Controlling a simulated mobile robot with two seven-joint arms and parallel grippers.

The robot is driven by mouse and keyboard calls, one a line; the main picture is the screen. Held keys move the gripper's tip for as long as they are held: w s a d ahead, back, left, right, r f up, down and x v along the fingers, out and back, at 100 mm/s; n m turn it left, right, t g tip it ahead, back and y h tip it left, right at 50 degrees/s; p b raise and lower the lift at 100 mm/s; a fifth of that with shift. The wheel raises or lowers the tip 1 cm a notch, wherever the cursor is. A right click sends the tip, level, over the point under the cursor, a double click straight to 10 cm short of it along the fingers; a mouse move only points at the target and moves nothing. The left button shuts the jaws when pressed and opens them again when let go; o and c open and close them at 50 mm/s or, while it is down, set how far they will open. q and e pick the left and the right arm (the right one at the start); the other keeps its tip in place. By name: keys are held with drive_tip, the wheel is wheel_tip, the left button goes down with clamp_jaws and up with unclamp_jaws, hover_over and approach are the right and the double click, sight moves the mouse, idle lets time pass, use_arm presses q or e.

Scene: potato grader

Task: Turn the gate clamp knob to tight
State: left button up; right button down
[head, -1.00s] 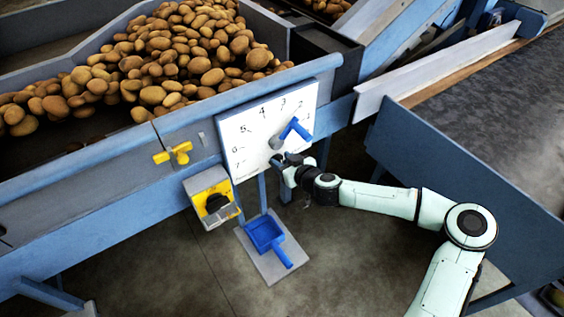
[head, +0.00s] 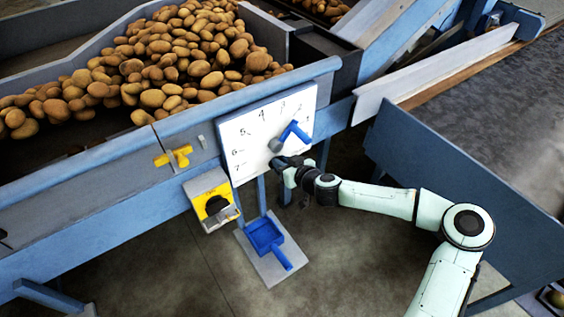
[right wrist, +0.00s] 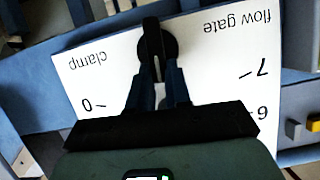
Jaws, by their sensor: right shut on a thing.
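The black clamp knob (right wrist: 155,45) is at the bottom edge of the white flow gate dial plate (head: 250,160). It stands between the words "flow gate" and "clamp", which appear upside down in the right wrist view. My right gripper (right wrist: 158,80) is shut on the knob, with a finger on each side of its grip bar. In the head view my right gripper (head: 279,163) is at the plate's lower right and hides most of the knob. I cannot read tight or loose marks. My left gripper is not in view.
A blue lever (head: 295,131) on the dial is just above my right gripper. A yellow handle (head: 173,157) and a yellow switch box (head: 213,203) are to the left. A blue scoop (head: 266,236) is below. Potatoes (head: 180,60) fill the hopper behind.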

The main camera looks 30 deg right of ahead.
drive_tip(key=shift+w+d+f+m+t+y, duration=0.1)
drive_tip(key=shift+d+f+m+t+y, duration=0.35)
drive_tip(key=shift+m+y, duration=1.2)
drive_tip(key=shift+d+f+m+t+y, duration=0.35)
drive_tip(key=shift+d+f+m+y, duration=0.25)
drive_tip(key=shift+m, duration=2.1)
drive_tip(key=shift+w+d+f+m+t+y, duration=0.1)
drive_tip(key=shift+d+f+m+t+y, duration=0.35)
drive_tip(key=shift+m+y, duration=1.2)
drive_tip(key=shift+s+m+h, duration=0.1)
drive_tip(key=shift+m+h, duration=0.4)
drive_tip(key=shift+m, duration=0.1)
drive_tip(key=c, duration=1.1)
unclamp_jaws()
drive_tip(key=shift+f, duration=0.1)
drive_tip(key=shift+o, duration=0.2)
